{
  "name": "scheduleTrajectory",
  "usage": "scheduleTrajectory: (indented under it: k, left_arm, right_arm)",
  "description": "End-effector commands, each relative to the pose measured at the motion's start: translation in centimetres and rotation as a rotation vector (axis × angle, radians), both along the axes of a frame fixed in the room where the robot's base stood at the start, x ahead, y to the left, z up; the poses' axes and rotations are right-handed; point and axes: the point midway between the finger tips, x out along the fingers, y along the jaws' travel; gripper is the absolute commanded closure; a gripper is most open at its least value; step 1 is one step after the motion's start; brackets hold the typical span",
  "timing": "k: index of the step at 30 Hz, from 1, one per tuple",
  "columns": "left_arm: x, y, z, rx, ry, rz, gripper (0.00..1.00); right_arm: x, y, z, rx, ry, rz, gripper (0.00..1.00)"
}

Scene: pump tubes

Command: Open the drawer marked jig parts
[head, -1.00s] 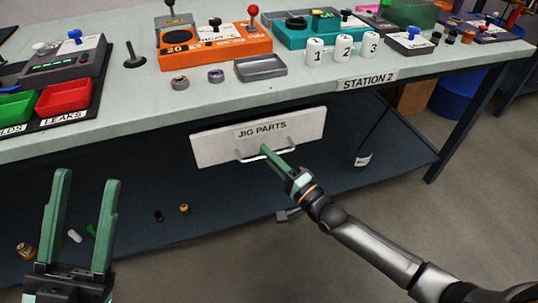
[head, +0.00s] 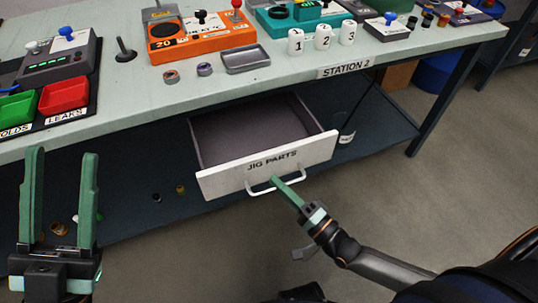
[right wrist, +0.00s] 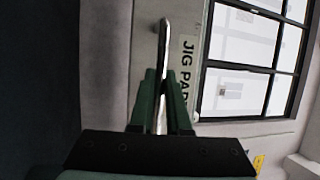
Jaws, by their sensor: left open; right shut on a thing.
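The drawer marked JIG PARTS (head: 225,181) hangs under the table and stands well out, with its grey inside showing and looking empty. Its white front also shows in the right wrist view (right wrist: 147,45). My right gripper (head: 287,192) is shut on the bar handle (head: 262,188) of the drawer. In the right wrist view the green fingers (right wrist: 162,100) sit either side of the handle (right wrist: 165,40). My left gripper (head: 60,200) is open and empty at the lower left, apart from the drawer.
The STATION 2 table (head: 130,100) holds an orange box (head: 200,42), a grey tray (head: 246,58), red bin (head: 64,96) and several white numbered cylinders. A lower shelf (head: 130,215) carries small loose parts. Floor in front of the drawer is clear.

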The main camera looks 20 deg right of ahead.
Motion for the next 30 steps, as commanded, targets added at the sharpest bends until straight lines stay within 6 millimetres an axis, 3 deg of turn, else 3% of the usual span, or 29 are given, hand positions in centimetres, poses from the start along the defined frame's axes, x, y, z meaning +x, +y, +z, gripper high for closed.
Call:
scheduleTrajectory:
  k: [3,9,22,23,30]
  left_arm:
    - [0.0,0.1,1.0,0.003,-0.002,0.013,0.50]
    - [-0.1,0.2,1.4,0.007,-0.004,0.020,0.50]
    - [-0.1,0.2,1.4,0.004,-0.003,0.024,0.50]
    - [-0.1,0.2,1.4,0.004,-0.002,0.024,0.50]
    - [0.0,0.2,1.5,0.005,-0.005,0.023,0.50]
  right_arm:
    - [-2.3,-0.1,0.2,-0.002,0.002,0.000,1.00]
    - [-4.3,-0.2,0.1,-0.001,-0.002,0.000,1.00]
    - [-4.7,-0.2,0.0,-0.002,-0.003,-0.001,1.00]
    - [-4.7,-0.2,0.0,-0.002,-0.003,-0.001,0.82]
    - [-4.7,-0.2,0.0,-0.001,-0.003,0.000,0.55]
